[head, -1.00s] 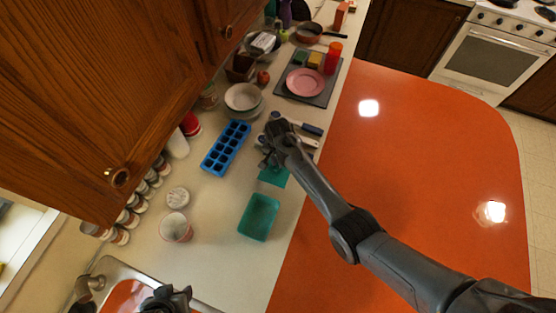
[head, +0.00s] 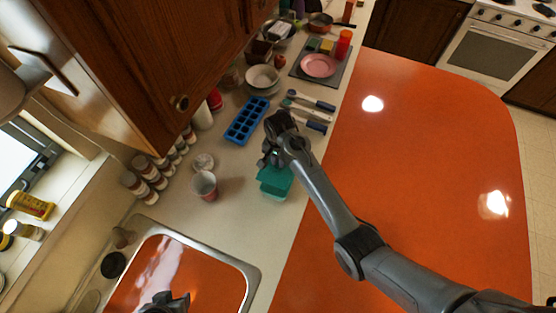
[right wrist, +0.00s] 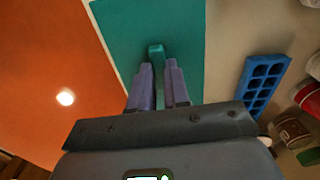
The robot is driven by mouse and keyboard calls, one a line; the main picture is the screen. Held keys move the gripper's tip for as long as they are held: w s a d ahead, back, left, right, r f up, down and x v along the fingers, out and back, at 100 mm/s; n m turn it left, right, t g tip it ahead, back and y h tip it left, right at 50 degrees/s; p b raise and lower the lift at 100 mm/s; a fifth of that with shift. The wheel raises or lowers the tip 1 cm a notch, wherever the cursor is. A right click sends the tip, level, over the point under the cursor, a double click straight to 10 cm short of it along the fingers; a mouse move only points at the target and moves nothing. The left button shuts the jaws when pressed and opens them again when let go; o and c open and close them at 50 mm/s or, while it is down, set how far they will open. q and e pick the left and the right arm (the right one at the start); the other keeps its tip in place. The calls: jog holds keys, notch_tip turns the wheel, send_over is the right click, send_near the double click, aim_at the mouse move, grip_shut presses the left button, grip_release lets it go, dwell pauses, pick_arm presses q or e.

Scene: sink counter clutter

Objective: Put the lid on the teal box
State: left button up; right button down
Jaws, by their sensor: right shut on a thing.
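My right gripper (head: 268,162) is shut on the small upright handle of the teal lid (head: 277,176). The right wrist view shows the fingertips (right wrist: 158,72) on that handle, with the flat teal lid (right wrist: 185,30) beyond. In the head view the lid overlaps the teal box (head: 272,195), hiding most of it; only the box's near part shows. I cannot tell whether the lid touches the rim. My left gripper (head: 166,300) is at the bottom edge over the sink, apart from the box; its jaws are unclear.
A blue ice-cube tray (head: 246,120) and stacked bowls (head: 262,78) stand beyond the box. A cup (head: 205,186) is to its left. Blue-handled utensils (head: 310,104) lie farther back. The sink (head: 250,275) is nearer me, with bare counter between.

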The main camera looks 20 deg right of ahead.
aim_at(280, 171)
jog(key=shift+s+a+f, duration=0.15)
jog(key=shift+s+f, duration=0.15)
jog(key=shift+s, duration=0.15)
jog(key=shift+f, duration=0.25)
jog(key=shift+w+d+f, duration=0.15)
jog(key=shift+d+f, duration=0.05)
jog(key=shift+d, duration=0.05)
jog(key=shift+f, duration=0.25)
notch_tip(280, 171, down, 2)
jog(key=shift+f, duration=0.15)
jog(key=shift+f+b, duration=0.65)
jog(key=shift+f, duration=0.8)
jog(key=shift+p, duration=0.4)
jog(key=shift+f, duration=0.3)
